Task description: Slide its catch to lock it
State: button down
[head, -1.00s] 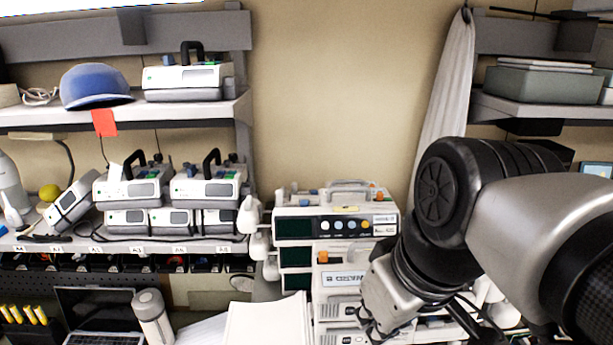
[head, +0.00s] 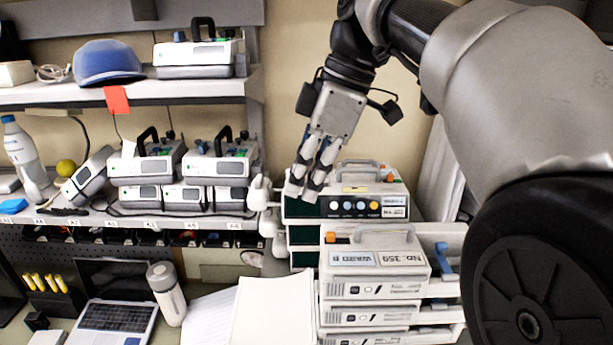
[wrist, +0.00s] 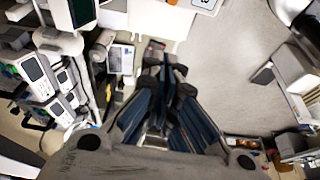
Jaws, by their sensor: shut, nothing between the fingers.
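A stack of white infusion pumps stands at the centre of the head view. The top pump (head: 392,189) has a dark screen and a row of coloured buttons. Below it a pump labelled No. 359 (head: 375,283) sits further forward, with a grey handle, an orange tab (head: 337,238) at its left and a blue lever (head: 441,256) to its right. I cannot tell which of these is the catch. My gripper (head: 303,190) is shut and empty, pointing down, its fingertips overlapping the top pump's screen; contact is unclear. In the wrist view the shut fingers (wrist: 165,80) point over the floor.
White knobs or clamps (head: 262,195) line the stack's left side. Shelves at left hold more pumps (head: 215,168) and a blue cap (head: 108,62). Bare wall is behind my gripper.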

aim_at(331, 236)
notch_tip(331, 236, down, 7)
jog(key=d, duration=0.1)
jog(key=shift+d+f, duration=0.2)
dwell(0.5)
